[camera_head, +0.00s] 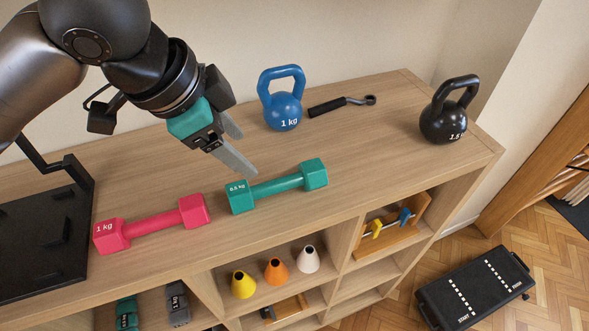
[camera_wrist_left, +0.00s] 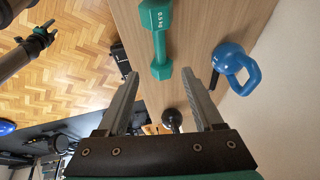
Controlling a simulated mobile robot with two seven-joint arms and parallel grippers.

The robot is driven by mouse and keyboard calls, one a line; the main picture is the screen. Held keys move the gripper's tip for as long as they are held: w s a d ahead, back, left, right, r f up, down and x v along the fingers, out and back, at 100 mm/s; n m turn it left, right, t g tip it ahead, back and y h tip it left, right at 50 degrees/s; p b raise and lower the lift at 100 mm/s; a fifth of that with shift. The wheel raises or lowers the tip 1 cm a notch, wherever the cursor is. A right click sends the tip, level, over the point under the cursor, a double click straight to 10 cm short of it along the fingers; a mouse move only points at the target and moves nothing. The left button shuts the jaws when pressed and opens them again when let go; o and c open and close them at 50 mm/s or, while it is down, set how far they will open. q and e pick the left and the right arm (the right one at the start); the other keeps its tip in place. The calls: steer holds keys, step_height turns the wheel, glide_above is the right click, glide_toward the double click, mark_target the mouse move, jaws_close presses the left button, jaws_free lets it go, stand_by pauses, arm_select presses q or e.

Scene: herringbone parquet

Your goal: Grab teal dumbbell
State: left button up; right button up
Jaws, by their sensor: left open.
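The teal dumbbell (camera_head: 277,187) lies on the wooden shelf top near its front edge, marked 0.5 kg.
A pink dumbbell (camera_head: 152,224) lies just left of the teal one. A blue kettlebell (camera_head: 283,110), a black-handled tool (camera_head: 341,104) and a black kettlebell (camera_head: 443,122) stand or lie behind and right. A black rack (camera_head: 45,240) is at left. Shelf top right of the teal dumbbell is clear.

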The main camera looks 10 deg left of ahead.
arm_select(q)
steer(key=b, duration=0.1)
glide_toward(275, 183)
steer(key=x, duration=0.4)
steer(key=shift+s, duration=0.2)
steer(key=shift+w+f, duration=0.15)
steer(key=shift+f, duration=0.25)
steer(key=b+x, duration=0.1)
steer(key=x, duration=0.4)
steer(key=shift+w+r, duration=0.1)
jaws_close()
arm_select(e)
steer(key=shift+g, duration=0.3)
steer(key=s, duration=0.1)
steer(key=s+a+f, duration=0.1)
steer(key=s+f, duration=0.1)
steer(key=shift+s+a, duration=0.1)
steer(key=shift+a, duration=0.2)
arm_select(q)
steer(key=shift+r, duration=0.1)
